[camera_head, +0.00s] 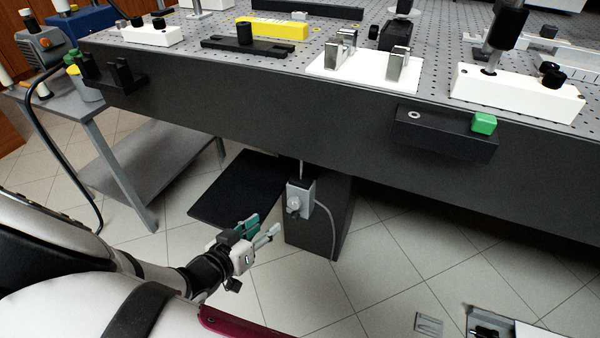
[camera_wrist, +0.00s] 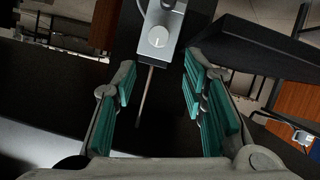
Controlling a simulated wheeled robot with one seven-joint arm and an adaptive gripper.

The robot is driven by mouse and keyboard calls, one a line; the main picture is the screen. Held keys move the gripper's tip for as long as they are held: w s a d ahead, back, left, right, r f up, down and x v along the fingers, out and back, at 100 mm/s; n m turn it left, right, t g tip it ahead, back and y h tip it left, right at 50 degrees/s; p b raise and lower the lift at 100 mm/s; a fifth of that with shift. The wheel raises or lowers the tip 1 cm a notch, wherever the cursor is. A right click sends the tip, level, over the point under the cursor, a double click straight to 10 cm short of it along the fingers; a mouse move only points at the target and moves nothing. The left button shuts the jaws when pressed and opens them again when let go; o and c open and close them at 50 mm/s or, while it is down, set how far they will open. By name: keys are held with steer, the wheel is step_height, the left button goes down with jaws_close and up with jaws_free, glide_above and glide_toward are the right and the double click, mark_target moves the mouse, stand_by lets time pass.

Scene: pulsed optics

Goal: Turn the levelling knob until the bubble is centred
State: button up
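A pale round knob (camera_head: 293,204) sits on the front of a small grey box (camera_head: 303,190) fixed to the dark table leg, under the optical table. In the wrist view the knob (camera_wrist: 157,38) shows a small mark on its face. A thin rod runs from the box to the table's underside. My gripper (camera_head: 263,229) is open and empty, to the lower left of the knob and apart from it. In the wrist view the teal-padded fingers (camera_wrist: 160,75) stand wide apart, with the knob beyond their tips and between them. I cannot make out a bubble.
The optical table's dark front edge (camera_head: 270,107) overhangs the box. A black bracket (camera_head: 440,132) with a green block (camera_head: 484,123) juts from this edge. A grey side table (camera_head: 150,165) stands at left. A grey hose (camera_head: 328,222) hangs from the box. Floor before the leg is clear.

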mark_target(292, 204)
steer(key=b+x, duration=0.5)
steer(key=x, duration=0.9)
steer(key=shift+s, duration=0.1)
steer(key=c, duration=0.9)
